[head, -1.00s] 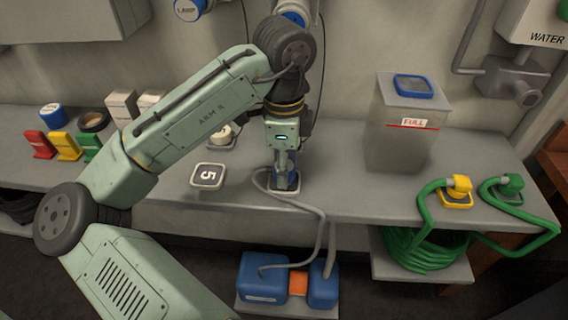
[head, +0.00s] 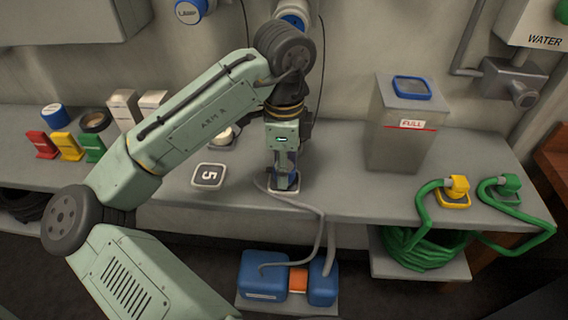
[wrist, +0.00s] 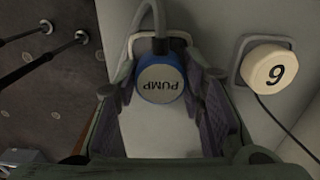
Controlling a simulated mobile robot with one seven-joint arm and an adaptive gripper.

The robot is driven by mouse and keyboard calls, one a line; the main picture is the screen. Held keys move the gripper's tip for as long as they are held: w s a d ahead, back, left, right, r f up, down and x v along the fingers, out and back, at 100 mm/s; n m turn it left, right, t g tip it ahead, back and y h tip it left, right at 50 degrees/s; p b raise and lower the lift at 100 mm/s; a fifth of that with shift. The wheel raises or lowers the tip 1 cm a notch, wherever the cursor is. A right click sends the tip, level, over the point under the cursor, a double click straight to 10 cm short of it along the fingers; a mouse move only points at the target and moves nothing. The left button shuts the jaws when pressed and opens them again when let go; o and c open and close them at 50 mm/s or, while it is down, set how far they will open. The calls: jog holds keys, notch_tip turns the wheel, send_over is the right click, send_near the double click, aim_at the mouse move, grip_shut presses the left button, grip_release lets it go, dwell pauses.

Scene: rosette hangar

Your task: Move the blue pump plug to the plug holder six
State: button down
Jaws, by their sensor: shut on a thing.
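The blue pump plug (wrist: 161,78) has a grey round top marked PUMP, upside down in the wrist view. A grey hose runs from it. My gripper (wrist: 160,98) is shut on the plug, one finger on each side. In the head view my gripper (head: 284,174) points down and hides most of the plug, over a light-rimmed plate (head: 296,189) on the bench. Any number on that plate is hidden, and I cannot tell whether the plug is fully seated. A flat holder plate marked 5 (head: 208,176) lies bare to the left.
A cream cap with a digit, 6 or 9 (wrist: 268,69), stands beside the plug. A blue pump unit (head: 264,276) sits below the bench edge. A metal box marked FULL (head: 405,145) and yellow (head: 454,190) and green (head: 503,185) plugs stand right. Bare bench lies between.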

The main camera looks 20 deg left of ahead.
jog(key=shift+f, duration=0.45)
jog(key=c, duration=1)
grip_release()
jog(key=shift+o, duration=0.2)
notch_tip(320, 180, up, 12)
